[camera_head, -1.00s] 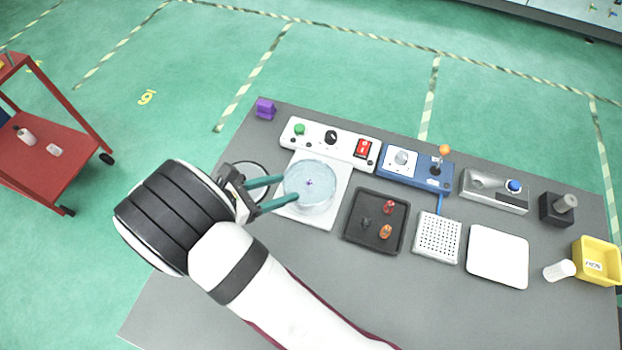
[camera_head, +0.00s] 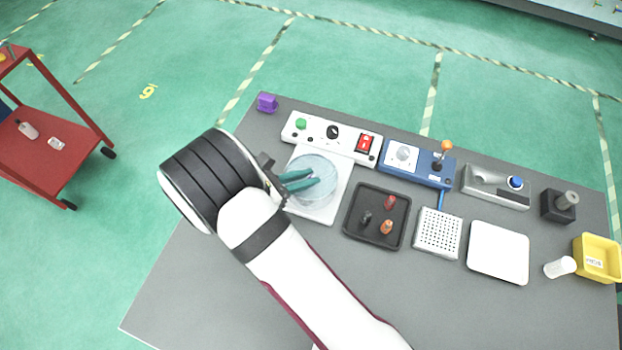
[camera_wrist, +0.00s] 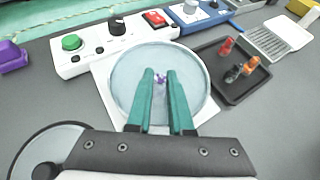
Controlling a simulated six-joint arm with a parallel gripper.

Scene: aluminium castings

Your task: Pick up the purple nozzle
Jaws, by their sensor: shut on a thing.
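The purple nozzle (camera_wrist: 160,79) shows as a small purple shape between my fingertips in the wrist view. It is in the round clear dish (camera_wrist: 200,105), which stands on a white plate (camera_head: 342,195). In the head view my fingers hide the nozzle. My gripper (camera_wrist: 161,75) reaches over the dish with its two teal fingers close together, shut on the nozzle. In the head view my gripper (camera_head: 312,178) is over the middle of the dish (camera_head: 326,166). I cannot tell whether the nozzle is clear of the dish floor.
A round disc with a dark knob (camera_wrist: 60,145) lies left of the dish. A white control box (camera_head: 315,130) and blue box (camera_head: 420,175) stand behind. A black tray (camera_head: 361,236) with small coloured nozzles is right of the dish. A purple block (camera_head: 267,103) sits back left.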

